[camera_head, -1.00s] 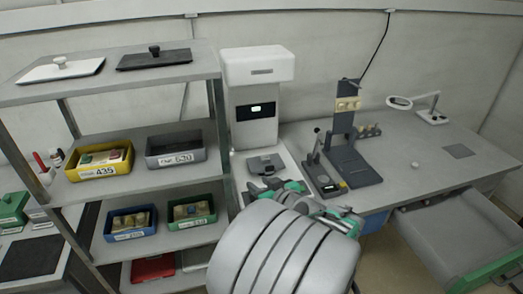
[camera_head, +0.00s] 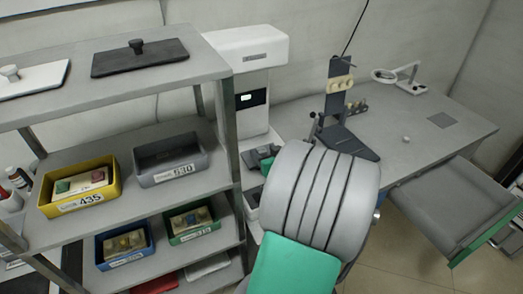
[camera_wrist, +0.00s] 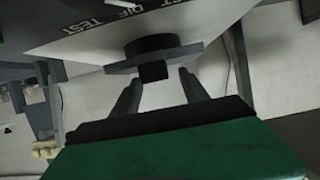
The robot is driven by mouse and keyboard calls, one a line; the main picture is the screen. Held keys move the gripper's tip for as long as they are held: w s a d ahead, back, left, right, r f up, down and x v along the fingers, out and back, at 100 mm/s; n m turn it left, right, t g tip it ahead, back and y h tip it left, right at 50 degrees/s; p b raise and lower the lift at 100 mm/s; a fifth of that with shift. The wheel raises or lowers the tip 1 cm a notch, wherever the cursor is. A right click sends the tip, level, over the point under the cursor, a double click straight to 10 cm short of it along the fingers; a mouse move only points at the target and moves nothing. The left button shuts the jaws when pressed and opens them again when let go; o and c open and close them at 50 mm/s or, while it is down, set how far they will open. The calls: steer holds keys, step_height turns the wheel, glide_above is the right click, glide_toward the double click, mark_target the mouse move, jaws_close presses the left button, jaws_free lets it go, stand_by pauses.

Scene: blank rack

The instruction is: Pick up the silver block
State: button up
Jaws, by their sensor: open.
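I cannot clearly make out a silver block in any view. In the wrist view, a small dark block-like piece (camera_wrist: 153,72) shows at a grey plate below a round dark part of the white machine; I cannot tell whether it is the silver block. My gripper (camera_wrist: 160,88) is open, with one finger on each side of that piece and a visible gap between them. In the head view, my arm hides most of the gripper; a green part of it (camera_head: 263,153) shows in front of the white machine (camera_head: 255,50).
A shelf rack (camera_head: 215,65) stands at left with a yellow bin (camera_head: 82,203), a grey bin (camera_head: 172,176), a blue bin (camera_head: 125,258) and a green bin (camera_head: 193,234). The desk (camera_head: 400,125) at right holds a dark stand (camera_head: 335,100) and a magnifier lamp (camera_head: 410,75). A drawer (camera_head: 435,200) is pulled out.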

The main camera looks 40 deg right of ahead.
steer(key=shift+w+d+f, duration=0.25)
steer(key=shift+w+f, duration=0.05)
steer(key=shift+w, duration=0.25)
steer(key=shift+c, duration=0.3)
jaws_close()
